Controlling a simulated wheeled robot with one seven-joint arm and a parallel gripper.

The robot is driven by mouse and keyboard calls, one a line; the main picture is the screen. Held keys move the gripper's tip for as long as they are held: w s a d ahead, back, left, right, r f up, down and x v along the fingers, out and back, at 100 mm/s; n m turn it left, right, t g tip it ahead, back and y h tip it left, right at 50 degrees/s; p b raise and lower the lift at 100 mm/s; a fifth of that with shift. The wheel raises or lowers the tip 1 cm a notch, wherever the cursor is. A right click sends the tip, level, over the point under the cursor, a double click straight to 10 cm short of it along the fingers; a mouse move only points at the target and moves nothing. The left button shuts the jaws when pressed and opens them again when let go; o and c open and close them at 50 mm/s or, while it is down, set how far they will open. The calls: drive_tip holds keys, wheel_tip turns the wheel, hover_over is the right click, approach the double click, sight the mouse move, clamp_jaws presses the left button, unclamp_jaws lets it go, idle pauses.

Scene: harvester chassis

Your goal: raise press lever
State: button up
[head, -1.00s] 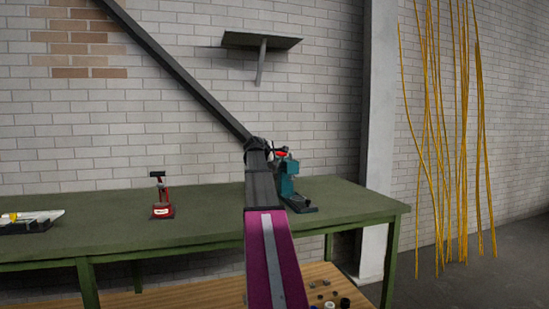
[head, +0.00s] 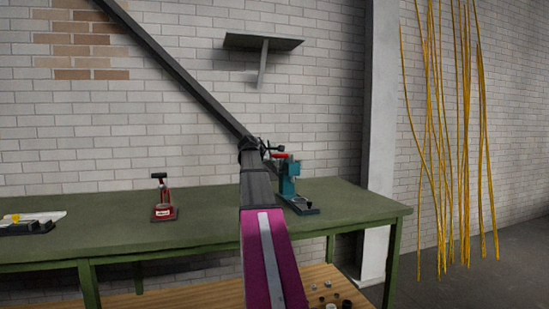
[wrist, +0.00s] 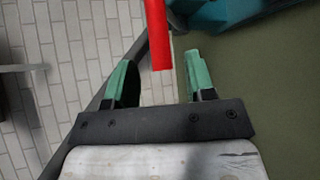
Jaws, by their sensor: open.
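The teal press (head: 289,183) stands on the green table, behind and to the right of my arm in the head view. Its red lever handle (head: 283,156) sticks out near the press top, toward the left. In the wrist view the red handle (wrist: 158,38) comes down from the top edge, and its end lies between my fingertips with a gap on each side. My gripper (wrist: 160,62) is open, with two green fingers and nothing held. In the head view my gripper (head: 272,149) is small and dark beside the handle. The teal press body (wrist: 225,14) shows at the wrist view's upper right.
The green table (head: 110,222) has a small red device (head: 164,204) and a dark tray (head: 28,227) on its left. A wall shelf (head: 262,42) hangs above. Yellow cables (head: 465,130) hang at right. Small parts lie on the wooden lower shelf (head: 215,297).

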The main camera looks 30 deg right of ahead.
drive_tip(key=v, duration=0.6)
idle(0.4)
